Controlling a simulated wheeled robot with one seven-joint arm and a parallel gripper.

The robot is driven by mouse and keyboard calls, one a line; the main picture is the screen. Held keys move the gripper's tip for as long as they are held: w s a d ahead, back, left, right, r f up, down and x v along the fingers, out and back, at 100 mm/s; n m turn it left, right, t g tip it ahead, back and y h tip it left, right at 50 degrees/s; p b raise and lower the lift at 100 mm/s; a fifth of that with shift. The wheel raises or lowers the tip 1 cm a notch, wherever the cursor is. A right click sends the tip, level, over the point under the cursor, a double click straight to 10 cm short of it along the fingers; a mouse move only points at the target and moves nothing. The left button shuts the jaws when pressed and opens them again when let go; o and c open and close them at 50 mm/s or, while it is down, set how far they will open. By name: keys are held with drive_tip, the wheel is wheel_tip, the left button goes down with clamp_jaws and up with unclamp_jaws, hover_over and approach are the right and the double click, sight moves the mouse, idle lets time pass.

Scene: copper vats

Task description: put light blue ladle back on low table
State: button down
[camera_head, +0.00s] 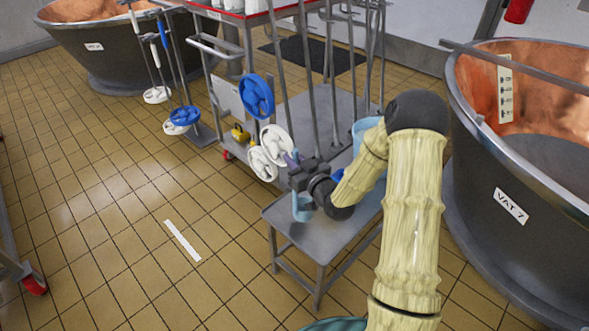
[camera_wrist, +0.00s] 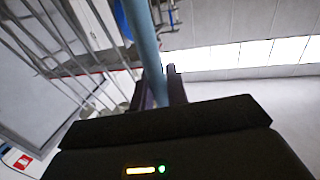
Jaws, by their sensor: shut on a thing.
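The light blue ladle shows in the wrist view (camera_wrist: 145,42) as a long pale blue shaft running up from between the fingertips of my gripper (camera_wrist: 162,88). In the head view my gripper (camera_head: 292,160) is above the left part of the grey low table (camera_head: 292,228). A light blue piece, which looks like part of the ladle (camera_head: 302,208), shows just below the gripper, by the table's left side. I cannot tell whether it touches the tabletop. My gripper is shut on the ladle. My arm hides much of the table's right side.
Another light blue vessel (camera_head: 364,130) stands behind my arm, partly hidden. A rack trolley (camera_head: 222,62) with hanging white and blue tools (camera_head: 257,95) stands behind the table. Vat 7 (camera_head: 510,205) is close on the right. Tiled floor on the left is mostly clear.

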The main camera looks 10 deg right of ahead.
drive_tip(key=shift+f+b, duration=0.3)
drive_tip(key=shift+f, duration=1.45)
drive_tip(key=shift+a+f, duration=0.1)
drive_tip(key=shift+f, duration=0.1)
drive_tip(key=c, duration=1.4)
unclamp_jaws()
drive_tip(key=shift+r, duration=0.1)
drive_tip(key=v, duration=1.2)
drive_tip(key=shift+r, duration=0.15)
